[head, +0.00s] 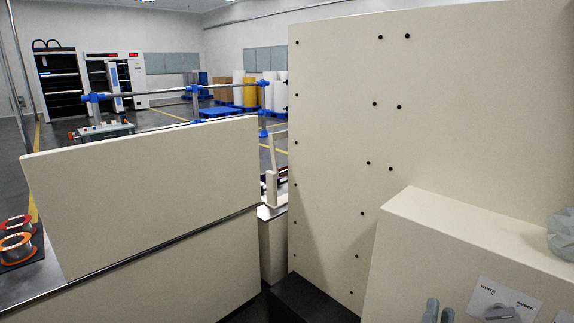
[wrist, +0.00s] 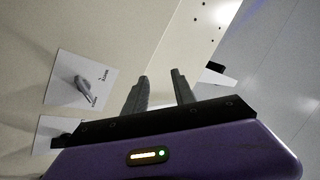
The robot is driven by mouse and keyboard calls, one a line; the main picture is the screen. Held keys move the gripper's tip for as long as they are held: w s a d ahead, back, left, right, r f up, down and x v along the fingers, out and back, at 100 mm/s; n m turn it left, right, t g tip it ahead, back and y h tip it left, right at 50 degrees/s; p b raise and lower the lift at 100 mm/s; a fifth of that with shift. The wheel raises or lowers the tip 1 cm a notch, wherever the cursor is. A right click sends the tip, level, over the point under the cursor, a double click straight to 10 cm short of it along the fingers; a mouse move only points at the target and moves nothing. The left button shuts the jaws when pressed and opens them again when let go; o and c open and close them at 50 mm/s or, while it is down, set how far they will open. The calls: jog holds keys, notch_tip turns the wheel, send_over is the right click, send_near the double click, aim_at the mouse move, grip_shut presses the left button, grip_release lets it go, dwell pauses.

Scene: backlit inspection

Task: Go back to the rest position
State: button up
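My gripper (wrist: 161,84) shows in the wrist view with its two grey fingers apart and nothing between them. In the head view only its fingertips (head: 439,311) show at the bottom edge, in front of a cream box (head: 465,230). A grey rotary knob (head: 499,312) on a white label plate sits on the box front, right of the fingertips. The same knob (wrist: 83,86) is at the left in the wrist view, apart from the fingers. A second label plate (wrist: 50,132) lies below it, partly hidden by my gripper.
A tall cream panel (head: 335,130) with black holes stands behind the box. A low cream panel (head: 150,190) is at the left. A crumpled grey object (head: 562,235) lies on the box top at the right. Wire spools (head: 15,240) are at the far left.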

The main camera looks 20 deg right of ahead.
jog(key=s+a+f+n+t+y, duration=0.1)
jog(key=s+a+n+t+y, duration=0.1)
jog(key=s+a+n+y, duration=0.45)
jog(key=s+a+f+n+t+y, duration=0.1)
jog(key=s+a+n+t+y, duration=0.25)
jog(key=a+n+y, duration=0.55)
jog(key=s+a+n+g+y, duration=0.1)
jog(key=s+a+g, duration=0.1)
jog(key=s+a, duration=0.3)
jog(key=s+a+f+n+g+y, duration=0.1)
jog(key=s+a, duration=0.4)
jog(key=s, duration=0.6)
jog(key=shift+s+f+n+g+y, duration=0.2)
jog(key=shift+n+g+y, duration=0.25)
jog(key=shift+g, duration=0.8)
jog(key=shift+d, duration=0.1)
